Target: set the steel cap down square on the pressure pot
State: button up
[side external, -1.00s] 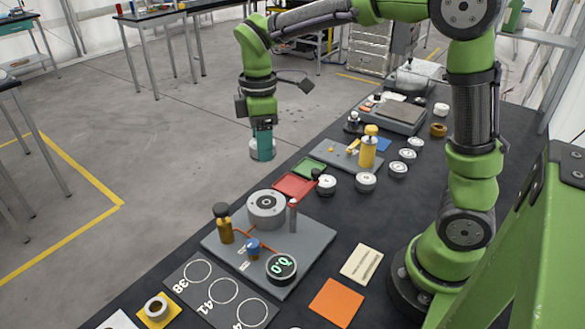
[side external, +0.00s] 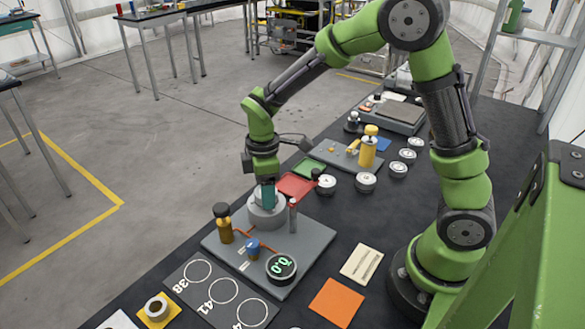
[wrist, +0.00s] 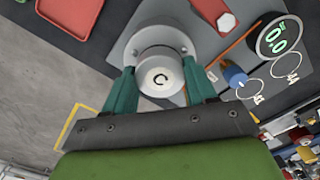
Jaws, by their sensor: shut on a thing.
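In the side view my gripper (side external: 267,196) points down over the pressure pot (side external: 268,217), a grey round pot on a grey base plate. In the wrist view the pot's rim (wrist: 140,42) shows behind the cap, reaching past it toward the top. The cap looks at or just above the pot's top; I cannot tell whether they touch. The fingers hide part of the cap in the side view.
The base plate (side external: 312,240) also carries a brass valve (side external: 223,225), a grey post (side external: 292,216), a blue knob (side external: 253,247) and a round gauge reading 0.0 (side external: 281,267). A red tray (side external: 297,186) lies behind. Several white-topped caps stand to the right.

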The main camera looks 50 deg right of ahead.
jog(key=o, duration=1.3)
jog(key=shift+f, duration=0.1)
jog(key=shift+c, duration=0.2)
notch_tip(320, 180, up, 12)
jog(key=s+r+m+t+y, duration=0.1)
jog(key=s+r+m+t, duration=0.1)
jog(key=s+m, duration=0.5)
jog(key=s+r+m+t+y, duration=0.1)
jog(key=s+r+m+t, duration=0.2)
jog(key=s+m+t, duration=0.2)
jog(key=shift+s+d+r+m, duration=0.15)
jog(key=shift+s+d+m, duration=0.1)
jog(key=shift+s+m, duration=1)
jog(key=shift+s+n, duration=0.2)
jog(key=shift+n, duration=0.05)
